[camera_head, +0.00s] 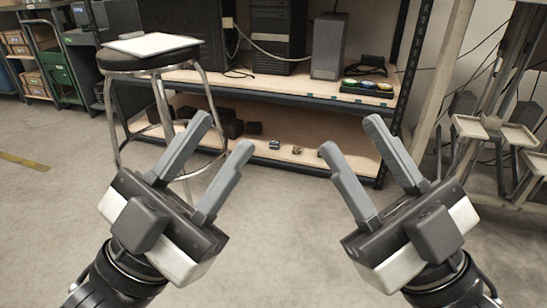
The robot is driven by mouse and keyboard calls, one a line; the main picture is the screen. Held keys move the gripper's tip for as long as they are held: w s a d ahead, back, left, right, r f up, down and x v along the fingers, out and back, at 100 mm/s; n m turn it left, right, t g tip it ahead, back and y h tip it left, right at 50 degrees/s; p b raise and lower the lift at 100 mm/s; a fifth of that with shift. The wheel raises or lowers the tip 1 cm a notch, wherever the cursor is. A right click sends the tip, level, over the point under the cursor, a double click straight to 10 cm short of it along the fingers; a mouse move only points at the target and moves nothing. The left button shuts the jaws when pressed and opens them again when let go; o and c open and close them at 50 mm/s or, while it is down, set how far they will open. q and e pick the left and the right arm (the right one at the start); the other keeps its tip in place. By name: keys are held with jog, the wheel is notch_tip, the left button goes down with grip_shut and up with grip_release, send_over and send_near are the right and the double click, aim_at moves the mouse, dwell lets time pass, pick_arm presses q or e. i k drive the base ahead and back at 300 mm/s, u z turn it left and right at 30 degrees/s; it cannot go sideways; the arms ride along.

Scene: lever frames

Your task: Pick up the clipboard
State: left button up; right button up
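A flat white board that looks like the clipboard (154,44) lies on the black round seat of a stool (137,63) at the upper left. My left gripper (228,134) is open and empty, in front of the stool and lower in the picture. Its fingers hide part of the stool's right legs. My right gripper (348,134) is open and empty, well to the right of the stool. Neither gripper touches the board. A clip on the board is too small to make out.
A shelf unit (270,86) with dark computer towers (271,35) and a grey box (329,46) stands behind. A metal stand with trays (470,126) is at the right. Drawer racks (57,70) stand at the left. The floor (290,215) between my grippers is clear.

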aim_at(138, 44)
jog(key=z, duration=0.45)
jog(key=i, duration=1)
jog(key=u, duration=0.45)
